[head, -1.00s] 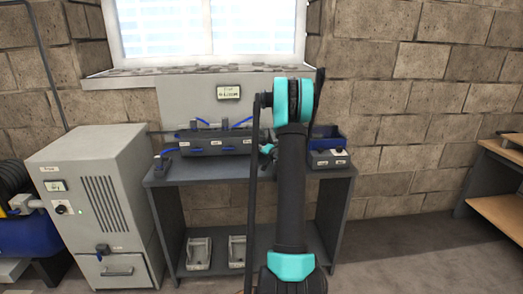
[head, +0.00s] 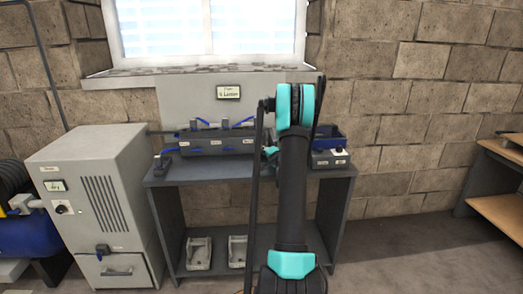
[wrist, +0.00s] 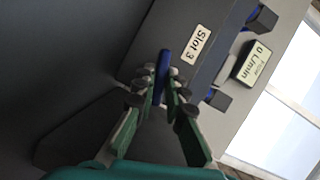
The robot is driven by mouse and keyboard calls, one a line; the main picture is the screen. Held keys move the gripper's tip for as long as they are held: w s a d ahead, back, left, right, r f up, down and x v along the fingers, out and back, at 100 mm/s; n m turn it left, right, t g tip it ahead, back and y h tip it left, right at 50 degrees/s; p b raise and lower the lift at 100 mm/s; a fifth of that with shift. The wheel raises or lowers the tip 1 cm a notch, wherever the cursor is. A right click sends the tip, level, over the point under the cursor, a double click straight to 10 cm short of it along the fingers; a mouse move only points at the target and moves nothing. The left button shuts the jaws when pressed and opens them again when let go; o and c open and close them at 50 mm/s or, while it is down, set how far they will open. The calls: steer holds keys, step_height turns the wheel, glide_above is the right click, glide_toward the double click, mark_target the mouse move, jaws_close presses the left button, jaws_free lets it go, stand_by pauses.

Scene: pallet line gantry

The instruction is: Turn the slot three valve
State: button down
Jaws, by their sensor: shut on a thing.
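The slot three valve shows in the wrist view as a blue handle (wrist: 163,58) on a dark grey manifold, beside a white "Slot 3" label (wrist: 199,45). My gripper (wrist: 163,78) is shut on this blue handle, with a fingertip on each side. The handle's lower part is hidden between the fingertips. In the head view the manifold (head: 205,147) lies along the back of the bench, and my arm stands in front of its right end. There the slot three handle is mostly hidden.
A flow display (wrist: 258,62) above the manifold reads "0 L/min" in the wrist view. Blue-handled fittings sit along the manifold top. A grey cabinet (head: 85,180) stands at the left.

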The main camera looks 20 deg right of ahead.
steer(key=shift+f+m+t, duration=0.15)
steer(key=shift+m+t, duration=0.45)
steer(key=shift+m, duration=0.8)
steer(key=c, duration=1.6)
jaws_free()
steer(key=s, duration=0.4)
steer(key=s+d, duration=0.1)
steer(key=s, duration=0.7)
steer(key=shift+d, duration=0.2)
